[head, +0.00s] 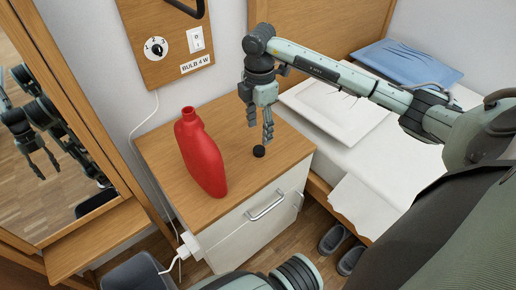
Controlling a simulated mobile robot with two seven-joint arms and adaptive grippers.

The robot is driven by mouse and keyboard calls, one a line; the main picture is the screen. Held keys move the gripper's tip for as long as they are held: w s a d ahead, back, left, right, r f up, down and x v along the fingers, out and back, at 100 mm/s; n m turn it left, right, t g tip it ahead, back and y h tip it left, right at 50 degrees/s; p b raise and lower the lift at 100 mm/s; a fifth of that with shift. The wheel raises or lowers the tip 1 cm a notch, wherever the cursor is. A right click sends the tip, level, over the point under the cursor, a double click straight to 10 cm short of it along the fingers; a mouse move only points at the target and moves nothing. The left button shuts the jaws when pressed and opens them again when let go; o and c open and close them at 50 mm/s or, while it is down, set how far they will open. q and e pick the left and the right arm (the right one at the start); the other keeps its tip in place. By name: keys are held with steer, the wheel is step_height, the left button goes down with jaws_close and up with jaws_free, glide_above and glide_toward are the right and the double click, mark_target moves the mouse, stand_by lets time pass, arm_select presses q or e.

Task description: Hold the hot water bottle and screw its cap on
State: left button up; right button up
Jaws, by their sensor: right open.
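The red hot water bottle (203,158) stands upright on the wooden top of the bedside cabinet (165,150), its open neck at the top. The small black cap (259,151) lies on the cabinet top to the right of the bottle, near the right edge. My right gripper (268,132) points down just above the cap, with its fingers apart and nothing between them. I cannot tell whether a fingertip touches the cap. My left gripper is out of view; only a part of my arm shows at the bottom edge.
A bed with a white pillow (333,112) and a folded blue cloth (406,63) is at the right. A mirror (55,140) at the left shows my reflection. A wall panel (165,30) hangs behind the cabinet. Slippers (333,239) lie on the floor.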

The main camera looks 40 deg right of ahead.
mark_target(258, 149)
step_height(258, 149, down, 2)
steer(key=shift+f, duration=0.75)
steer(key=f, duration=0.4)
steer(key=shift+w+f, duration=0.2)
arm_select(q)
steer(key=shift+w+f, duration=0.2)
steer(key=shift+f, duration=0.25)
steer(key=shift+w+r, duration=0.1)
arm_select(e)
steer(key=c, duration=0.8)
